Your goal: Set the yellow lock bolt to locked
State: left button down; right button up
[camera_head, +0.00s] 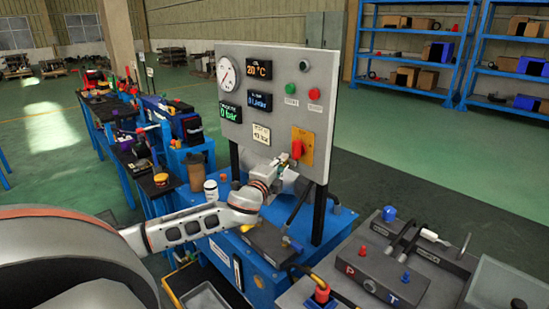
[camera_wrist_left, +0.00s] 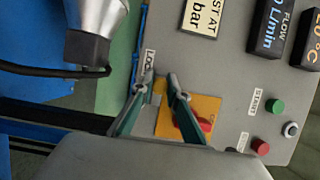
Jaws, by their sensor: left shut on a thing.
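The control panel (camera_head: 272,125) stands upright on a blue bench. My left gripper (camera_head: 283,166) is at the panel's lower part, left of an orange plate (camera_head: 309,141) with a red knob (camera_head: 297,149). In the left wrist view the two fingers of the left gripper (camera_wrist_left: 161,80) close around a small yellow piece, the lock bolt (camera_wrist_left: 159,87), beside a label beginning "Loc" (camera_wrist_left: 149,60). The fingers hide most of the bolt, so its setting cannot be told. The orange plate (camera_wrist_left: 203,106) lies close beside the fingers. My right gripper is not in view.
Green (camera_head: 305,66) and red (camera_head: 314,94) buttons, a round gauge (camera_head: 227,74) and displays are on the panel. A grey block with red and blue fittings (camera_head: 380,276) is at lower right. A dark cable (camera_wrist_left: 50,70) runs near the fingers.

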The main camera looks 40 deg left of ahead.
pick_arm(q)
jog(key=shift+d, duration=0.4)
jog(key=shift+f, duration=0.1)
jog(key=c, duration=1.9)
grip_release()
jog(key=shift+d, duration=0.1)
jog(key=shift+s, duration=0.1)
jog(key=v, duration=1.2)
